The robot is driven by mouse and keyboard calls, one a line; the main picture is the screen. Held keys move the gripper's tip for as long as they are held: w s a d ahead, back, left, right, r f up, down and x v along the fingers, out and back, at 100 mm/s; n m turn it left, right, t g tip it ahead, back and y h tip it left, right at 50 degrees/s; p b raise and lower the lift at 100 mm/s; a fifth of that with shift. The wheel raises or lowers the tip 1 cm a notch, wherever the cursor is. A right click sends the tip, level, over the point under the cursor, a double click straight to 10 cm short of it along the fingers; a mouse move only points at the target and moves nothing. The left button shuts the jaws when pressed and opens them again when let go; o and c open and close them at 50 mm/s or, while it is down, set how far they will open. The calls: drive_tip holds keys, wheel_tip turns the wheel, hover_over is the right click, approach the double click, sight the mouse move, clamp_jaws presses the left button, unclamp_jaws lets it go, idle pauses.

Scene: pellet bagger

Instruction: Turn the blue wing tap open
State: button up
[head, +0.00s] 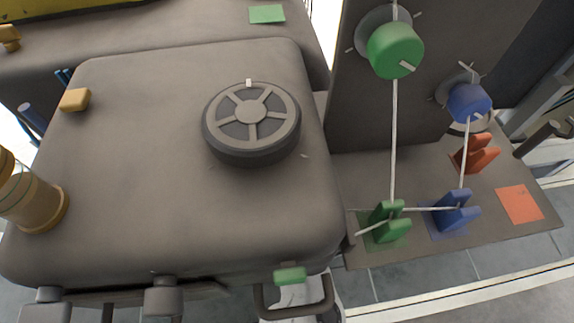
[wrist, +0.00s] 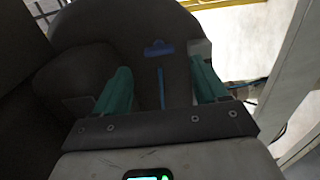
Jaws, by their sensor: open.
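In the wrist view my gripper (wrist: 161,66) is open, its two teal fingers apart with nothing held between them. A small blue wing-shaped piece (wrist: 159,48) shows beyond the fingertips, between their lines, against a dark rounded surface. A thin blue bar (wrist: 161,88) shows below it, between the fingers; I cannot tell whether the two are joined. In the head view a blue two-finned piece (head: 457,212) stands on the low shelf at the right, below a blue round knob (head: 470,102). I cannot tell which blue piece is the wing tap. My gripper is not visible in the head view.
A large grey housing (head: 180,200) with a spoked handwheel (head: 252,122) fills the left. A green knob (head: 396,50), a green finned piece (head: 388,222) and a red finned piece (head: 475,153) surround the blue ones. Thin pale cords run between them.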

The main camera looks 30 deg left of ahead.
drive_tip(key=shift+b+v, duration=0.35)
drive_tip(key=shift+v, duration=2.1)
